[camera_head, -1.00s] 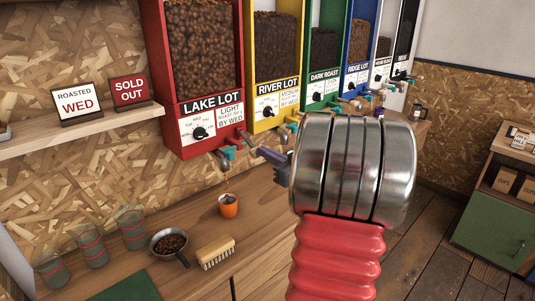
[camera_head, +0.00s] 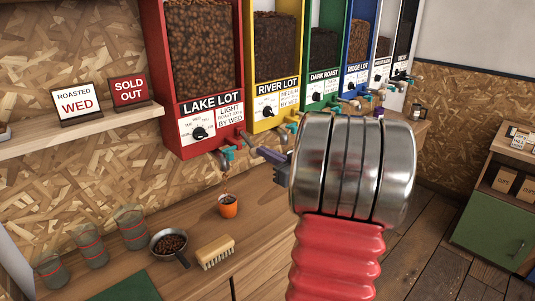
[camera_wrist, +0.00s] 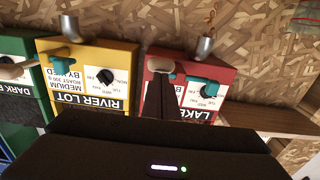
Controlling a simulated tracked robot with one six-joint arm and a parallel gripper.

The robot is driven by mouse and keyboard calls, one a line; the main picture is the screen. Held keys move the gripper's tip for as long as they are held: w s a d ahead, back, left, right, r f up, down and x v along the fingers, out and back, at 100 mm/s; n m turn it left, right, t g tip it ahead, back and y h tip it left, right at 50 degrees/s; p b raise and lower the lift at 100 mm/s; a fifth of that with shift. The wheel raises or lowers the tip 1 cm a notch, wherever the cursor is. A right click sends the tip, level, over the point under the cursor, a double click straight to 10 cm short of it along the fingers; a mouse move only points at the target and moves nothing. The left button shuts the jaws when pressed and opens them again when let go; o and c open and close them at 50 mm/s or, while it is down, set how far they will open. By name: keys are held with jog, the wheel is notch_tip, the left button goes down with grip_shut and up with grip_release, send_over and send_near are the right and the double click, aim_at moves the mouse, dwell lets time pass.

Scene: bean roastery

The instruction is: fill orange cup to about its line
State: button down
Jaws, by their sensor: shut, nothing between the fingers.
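The orange cup (camera_head: 228,206) stands upright on the wooden counter under the spout of the red LAKE LOT dispenser (camera_head: 203,90). A thin trail of beans (camera_head: 226,184) falls from the spout towards the cup. Dark contents show at the cup's mouth, but its line and exact level are too small to read. My gripper (camera_head: 259,152) is shut and empty, close beside the LAKE LOT tap. In the wrist view my gripper (camera_wrist: 161,82) points at the pale end of the tap handle (camera_wrist: 161,66), near or touching it. The teal tap part (camera_wrist: 205,86) is beside it.
Yellow RIVER LOT (camera_head: 276,70) and several other dispensers stand to the right, with protruding taps. On the counter are several red-lined glasses (camera_head: 132,228), a metal scoop of beans (camera_head: 170,243) and a brush (camera_head: 215,252). A shelf (camera_head: 80,132) holds two signs.

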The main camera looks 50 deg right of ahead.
jog(key=shift+a+f, duration=0.1)
jog(key=shift+f, duration=0.7)
jog(key=s+a+r, duration=0.1)
jog(key=s+r, duration=0.1)
jog(key=s, duration=0.9)
jog(key=shift+s+a, duration=0.15)
jog(key=shift+s, duration=0.1)
dwell(0.7)
